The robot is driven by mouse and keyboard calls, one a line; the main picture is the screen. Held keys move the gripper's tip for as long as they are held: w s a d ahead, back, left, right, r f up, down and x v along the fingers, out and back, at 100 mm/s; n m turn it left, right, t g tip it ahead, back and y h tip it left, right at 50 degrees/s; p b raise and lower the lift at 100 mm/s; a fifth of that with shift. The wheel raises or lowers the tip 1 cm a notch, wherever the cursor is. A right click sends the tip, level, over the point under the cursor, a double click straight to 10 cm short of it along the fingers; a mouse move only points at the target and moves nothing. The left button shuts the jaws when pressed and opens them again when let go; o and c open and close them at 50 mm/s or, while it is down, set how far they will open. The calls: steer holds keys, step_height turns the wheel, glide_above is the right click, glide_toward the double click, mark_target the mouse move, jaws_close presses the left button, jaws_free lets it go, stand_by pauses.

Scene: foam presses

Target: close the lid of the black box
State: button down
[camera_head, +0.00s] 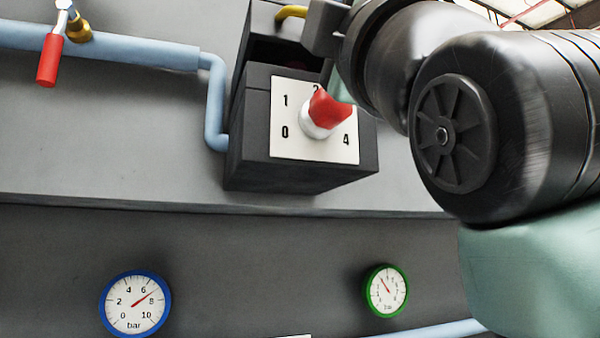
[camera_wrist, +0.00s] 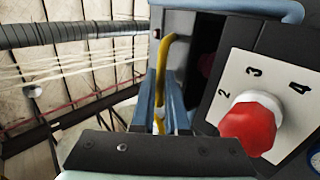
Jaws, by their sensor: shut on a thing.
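The black box (camera_head: 252,135) stands on the grey panel in the upper middle of the head view, with its lid (camera_head: 262,18) raised and a dark opening below it. A yellow handle (camera_head: 292,12) is on the lid. My gripper (camera_head: 318,26) is at that handle, partly cut off by the top edge. In the wrist view, my gripper (camera_wrist: 168,82) is shut on the yellow handle (camera_wrist: 166,55), which runs down between the fingers. The lid (camera_wrist: 188,28) and the dark opening (camera_wrist: 207,45) also show there. Part of the lid is out of view in the head view.
A red-and-white rotary knob (camera_head: 325,112) sits on the box's numbered white plate, close to my arm. A blue pipe (camera_head: 120,45) with a red-handled valve (camera_head: 47,60) runs at the left. A blue-rimmed gauge (camera_head: 135,304) and a green-rimmed gauge (camera_head: 386,290) are below.

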steer(key=shift+w+f, duration=0.1)
steer(key=shift+f, duration=0.1)
stand_by(0.3)
steer(key=c, duration=1.2)
jaws_free()
